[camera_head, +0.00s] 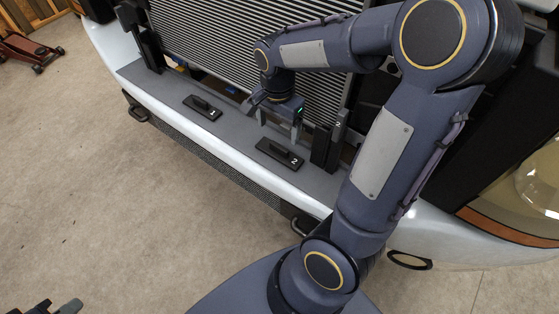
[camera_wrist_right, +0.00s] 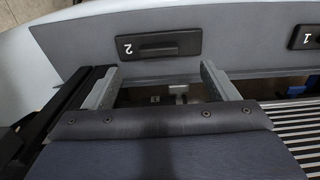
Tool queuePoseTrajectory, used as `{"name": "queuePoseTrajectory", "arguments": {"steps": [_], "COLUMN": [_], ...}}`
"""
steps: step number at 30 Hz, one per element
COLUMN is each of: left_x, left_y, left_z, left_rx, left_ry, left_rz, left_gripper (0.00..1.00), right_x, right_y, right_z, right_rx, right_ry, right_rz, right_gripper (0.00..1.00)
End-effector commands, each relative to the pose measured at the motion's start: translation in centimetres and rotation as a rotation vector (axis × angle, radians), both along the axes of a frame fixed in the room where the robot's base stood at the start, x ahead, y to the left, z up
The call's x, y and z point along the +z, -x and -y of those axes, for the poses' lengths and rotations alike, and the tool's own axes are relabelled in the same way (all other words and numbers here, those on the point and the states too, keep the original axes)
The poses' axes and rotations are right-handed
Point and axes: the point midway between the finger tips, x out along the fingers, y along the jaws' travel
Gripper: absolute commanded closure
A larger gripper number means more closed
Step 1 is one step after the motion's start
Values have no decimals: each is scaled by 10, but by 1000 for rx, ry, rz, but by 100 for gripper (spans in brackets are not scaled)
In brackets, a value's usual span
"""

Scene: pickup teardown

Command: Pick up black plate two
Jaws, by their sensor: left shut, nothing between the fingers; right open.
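Black plate two (camera_head: 280,154) is a flat black plate with a raised grip and a white "2". It lies on the grey bumper ledge, and also shows in the right wrist view (camera_wrist_right: 160,46). My right gripper (camera_head: 280,125) is open and empty above the ledge, just behind the plate, toward the radiator. In the right wrist view its fingers (camera_wrist_right: 162,78) are spread and the plate lies beyond their tips, apart from them. My left gripper (camera_head: 62,307) is shut and partly in view at the bottom left, over the floor, far from the plate.
Black plate one (camera_head: 202,108) lies on the ledge (camera_head: 236,132) to the left. An upright black bracket marked 2 (camera_head: 328,142) stands close right of my right gripper. The ribbed radiator (camera_head: 225,45) rises behind. A red jack (camera_head: 25,50) sits on the floor.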

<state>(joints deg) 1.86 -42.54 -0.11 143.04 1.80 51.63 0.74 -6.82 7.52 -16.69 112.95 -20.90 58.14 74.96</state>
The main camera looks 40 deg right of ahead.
Motion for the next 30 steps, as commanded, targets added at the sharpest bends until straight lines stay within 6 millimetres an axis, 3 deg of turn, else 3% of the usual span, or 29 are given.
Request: {"name": "queuePoseTrajectory", "arguments": {"steps": [15, 24, 30], "left_x": [-20, -20, -20], "left_y": [0, 0, 0], "left_z": [0, 0, 0], "left_rx": [0, 0, 0], "left_ry": [0, 0, 0], "left_rz": [1, 0, 0], "left_gripper": [100, 100, 100], "right_x": [-68, -72, -71], "right_y": [2, 2, 2], "right_z": [3, 3, 3], "right_rx": [-2, -2, -2], "right_ry": [0, 0, -1], "right_rz": [-3, 0, 0], "right_gripper": [20, 20, 45]}}
